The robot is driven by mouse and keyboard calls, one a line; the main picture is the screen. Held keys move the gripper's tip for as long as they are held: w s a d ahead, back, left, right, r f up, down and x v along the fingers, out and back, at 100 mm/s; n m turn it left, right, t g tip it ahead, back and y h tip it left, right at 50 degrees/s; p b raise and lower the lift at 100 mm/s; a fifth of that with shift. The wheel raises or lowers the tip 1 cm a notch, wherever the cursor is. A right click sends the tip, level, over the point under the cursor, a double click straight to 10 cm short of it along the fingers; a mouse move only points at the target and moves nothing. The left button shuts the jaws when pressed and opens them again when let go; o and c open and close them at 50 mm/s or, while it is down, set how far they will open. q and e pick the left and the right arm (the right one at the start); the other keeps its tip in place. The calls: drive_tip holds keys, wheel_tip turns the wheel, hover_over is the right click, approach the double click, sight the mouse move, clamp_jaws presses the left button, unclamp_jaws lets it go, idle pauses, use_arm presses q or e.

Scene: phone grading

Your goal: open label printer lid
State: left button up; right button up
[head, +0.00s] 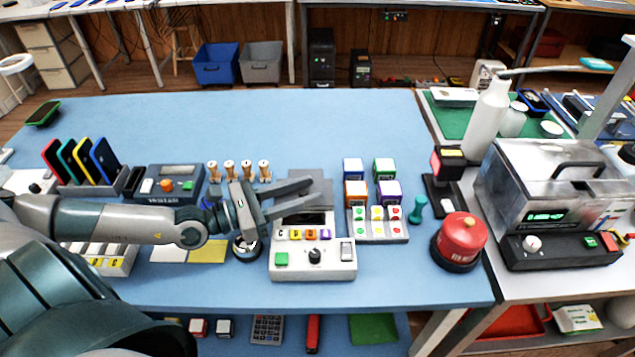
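A white desk device with a green button, a black knob and coloured letter keys, which looks like the label printer (313,260), stands near the front middle of the blue table. A dark window or slot shows behind its keys, and a grey panel (310,181) shows at its back. I cannot tell clearly whether that panel is its lid or how it stands. My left gripper (316,193) reaches in from the left over the back of the device. Its two fingers point right and are apart, with nothing between them. They hide part of the device's back. My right gripper is not in view.
Small wooden-handled stamps (246,166) stand behind my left gripper. Coloured cubes (354,192) and a button tray (377,237) are right of the device. A red canister (461,239) stands near the right edge.

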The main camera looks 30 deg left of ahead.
use_arm(q)
drive_tip(key=shift+w+d, duration=0.1)
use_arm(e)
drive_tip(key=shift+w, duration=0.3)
use_arm(q)
clamp_jaws()
